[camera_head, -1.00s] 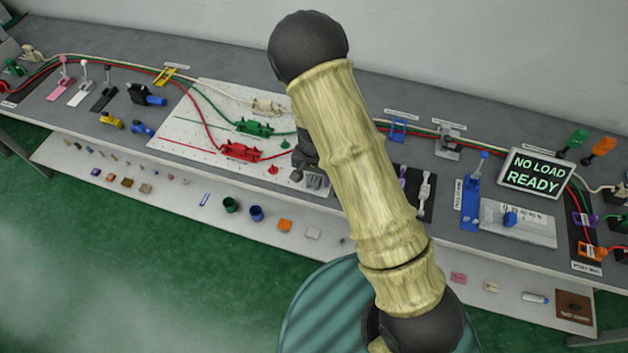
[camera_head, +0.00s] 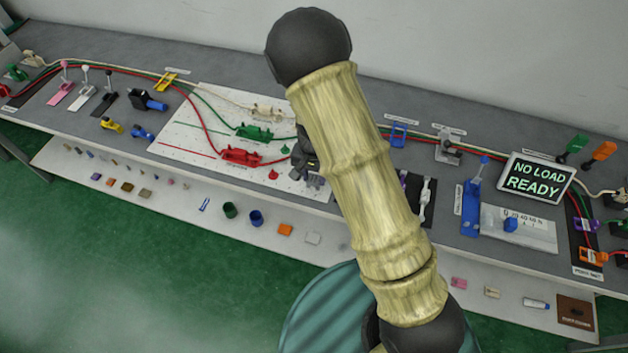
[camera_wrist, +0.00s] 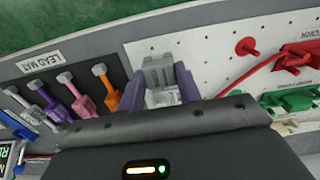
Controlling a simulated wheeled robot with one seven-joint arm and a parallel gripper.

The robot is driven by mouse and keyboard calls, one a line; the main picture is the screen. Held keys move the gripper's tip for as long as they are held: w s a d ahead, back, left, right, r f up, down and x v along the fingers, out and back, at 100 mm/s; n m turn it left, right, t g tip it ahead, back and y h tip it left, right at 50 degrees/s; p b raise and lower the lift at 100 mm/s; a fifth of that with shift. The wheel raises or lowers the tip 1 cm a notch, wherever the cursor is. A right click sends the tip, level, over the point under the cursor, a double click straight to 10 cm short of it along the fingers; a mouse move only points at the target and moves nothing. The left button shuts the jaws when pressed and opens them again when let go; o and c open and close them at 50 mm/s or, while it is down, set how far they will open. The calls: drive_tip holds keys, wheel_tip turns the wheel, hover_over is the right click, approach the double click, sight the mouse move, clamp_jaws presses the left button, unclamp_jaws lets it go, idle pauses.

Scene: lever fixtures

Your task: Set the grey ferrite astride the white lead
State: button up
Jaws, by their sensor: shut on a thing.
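My gripper (camera_wrist: 158,84) is shut on a grey ferrite (camera_wrist: 157,70), a ribbed grey block between its two dark purple fingers in the wrist view. Its lower part is partly hidden behind the gripper body. In the head view my gripper (camera_head: 312,177) is over the right front part of the white pegboard, mostly hidden by my arm. The white lead (camera_head: 215,87) is a cream cable along the back of the bench. It runs to a cream fixture (camera_head: 266,113) at the board's back, behind and left of my gripper. I cannot tell whether the ferrite touches the board.
A red fixture (camera_head: 241,156) and a green fixture (camera_head: 254,133) with their cables lie left of my gripper. A red peg (camera_wrist: 246,46) stands on the board. A sign (camera_head: 536,179) stands at the right.

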sight(317, 177)
wheel_tip(317, 177, up, 7)
drive_tip(key=shift+r, duration=0.1)
idle(0.6)
drive_tip(key=shift+w+d+r+p, duration=0.2)
drive_tip(key=shift+d+p, duration=0.2)
drive_tip(key=shift+p, duration=0.2)
drive_tip(key=w+d+r+n+p, duration=0.1)
drive_tip(key=d+r+n+p, duration=0.1)
drive_tip(key=d+p, duration=1)
drive_tip(key=n+p, duration=0.1)
drive_tip(key=p, duration=0.2)
drive_tip(key=shift+w+d+n, duration=0.15)
drive_tip(key=shift+d+n, duration=0.2)
drive_tip(key=shift+n, duration=0.05)
